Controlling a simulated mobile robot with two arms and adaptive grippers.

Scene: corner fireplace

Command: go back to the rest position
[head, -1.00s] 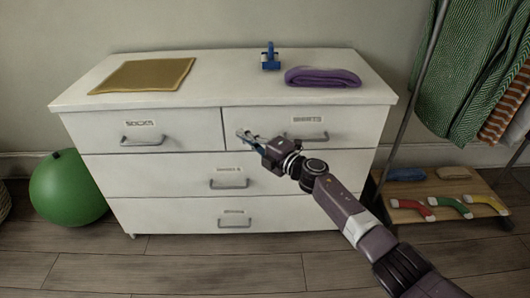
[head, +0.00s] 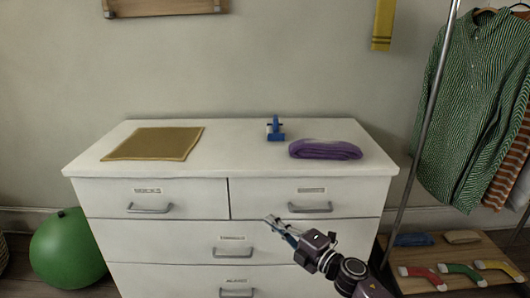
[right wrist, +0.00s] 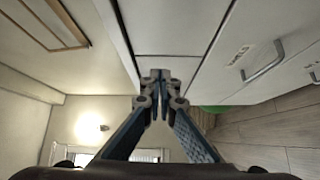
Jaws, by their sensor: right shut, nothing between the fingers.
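My right gripper (head: 283,228) is in front of the white dresser (head: 280,155), at the height of its upper drawers, with its arm coming in from the lower right. In the right wrist view its fingers (right wrist: 160,78) meet at the tips, with nothing between them. It looks apart from the drawer handles, though the exact gap to the dresser front is hard to tell. All the dresser drawers that show look closed. My left gripper does not show.
On the dresser top lie a mustard cloth (head: 155,143), a blue object (head: 275,130) and a folded purple cloth (head: 325,149). A green ball (head: 67,250) is at left.

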